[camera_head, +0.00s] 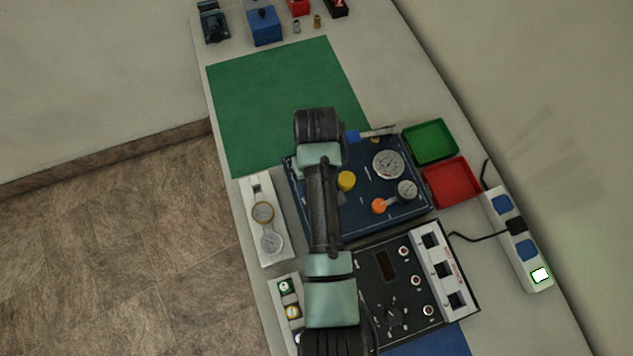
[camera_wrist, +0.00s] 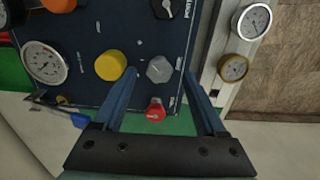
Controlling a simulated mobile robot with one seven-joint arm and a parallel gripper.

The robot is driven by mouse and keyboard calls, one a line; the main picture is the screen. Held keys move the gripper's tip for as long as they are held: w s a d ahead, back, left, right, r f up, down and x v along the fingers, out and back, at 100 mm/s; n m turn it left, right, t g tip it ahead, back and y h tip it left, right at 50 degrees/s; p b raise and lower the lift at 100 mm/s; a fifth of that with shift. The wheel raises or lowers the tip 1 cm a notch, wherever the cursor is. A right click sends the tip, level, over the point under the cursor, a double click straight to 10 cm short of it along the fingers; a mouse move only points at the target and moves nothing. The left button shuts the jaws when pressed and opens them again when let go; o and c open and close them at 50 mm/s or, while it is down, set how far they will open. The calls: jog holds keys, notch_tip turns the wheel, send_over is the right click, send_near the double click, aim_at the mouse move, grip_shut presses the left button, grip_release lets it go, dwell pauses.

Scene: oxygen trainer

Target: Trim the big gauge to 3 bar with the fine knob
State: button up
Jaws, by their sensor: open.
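The big gauge (camera_head: 388,164) is a round white dial on the dark blue panel (camera_head: 408,222). It also shows at left in the wrist view (camera_wrist: 44,62); its reading is too small to make out. A yellow knob (camera_wrist: 110,65), a grey knob (camera_wrist: 160,69) and a red knob (camera_wrist: 155,110) sit on the panel. Their labels are not legible, so I cannot tell which is the fine knob. My gripper (camera_wrist: 158,75) is open, its fingertips on either side of the grey knob, with no clear contact. The head view hides my gripper behind my arm.
An orange knob (camera_head: 378,206) and a small gauge (camera_head: 407,190) are on the same panel. A blue-handled lever (camera_head: 352,136) lies at its far edge. Green (camera_head: 430,142) and red (camera_head: 452,182) trays stand at right. The green mat (camera_head: 270,95) is clear.

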jog(key=shift+w+f, duration=0.1)
jog(key=shift+f, duration=0.85)
grip_shut()
